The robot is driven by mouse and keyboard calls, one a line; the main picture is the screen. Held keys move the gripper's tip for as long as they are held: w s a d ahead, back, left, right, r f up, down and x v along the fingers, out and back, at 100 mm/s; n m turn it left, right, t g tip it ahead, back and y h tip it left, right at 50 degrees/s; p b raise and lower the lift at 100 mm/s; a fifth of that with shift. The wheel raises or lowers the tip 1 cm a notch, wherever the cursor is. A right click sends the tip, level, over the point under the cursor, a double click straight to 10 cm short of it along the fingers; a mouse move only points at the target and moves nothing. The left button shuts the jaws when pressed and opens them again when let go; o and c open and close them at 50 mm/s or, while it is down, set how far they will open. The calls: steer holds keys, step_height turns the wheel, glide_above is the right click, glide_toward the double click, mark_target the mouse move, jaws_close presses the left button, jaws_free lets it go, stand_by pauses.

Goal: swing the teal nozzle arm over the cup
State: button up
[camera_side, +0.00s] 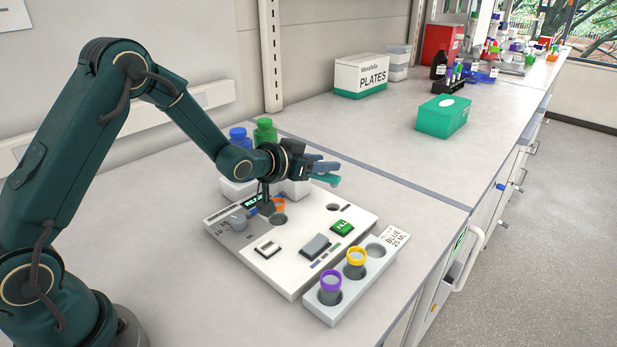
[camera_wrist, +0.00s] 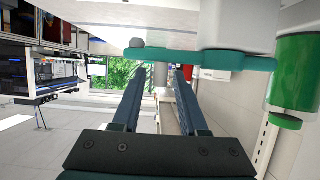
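The teal nozzle arm (camera_side: 325,181) juts out to the right of the bottle housing, just below my gripper (camera_side: 328,166). In the wrist view the teal nozzle arm (camera_wrist: 225,60) crosses ahead of my fingertips, with a grey knob (camera_wrist: 138,43) near its left end. My gripper (camera_wrist: 159,76) has its two fingers apart, with nothing clearly held between them. Whether they touch the arm I cannot tell. An orange-rimmed cup (camera_side: 279,203) stands on the white panel (camera_side: 281,262), partly hidden behind my wrist, to the lower left of the nozzle arm.
Blue (camera_side: 239,138) and green (camera_side: 265,131) bottles stand behind my wrist. A grey rack (camera_side: 381,268) at the panel's right holds a purple-rimmed cup (camera_side: 331,285) and a yellow-rimmed cup (camera_side: 356,260). The panel has a green button (camera_side: 342,228).

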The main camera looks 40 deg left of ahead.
jaws_close()
stand_by(1.2)
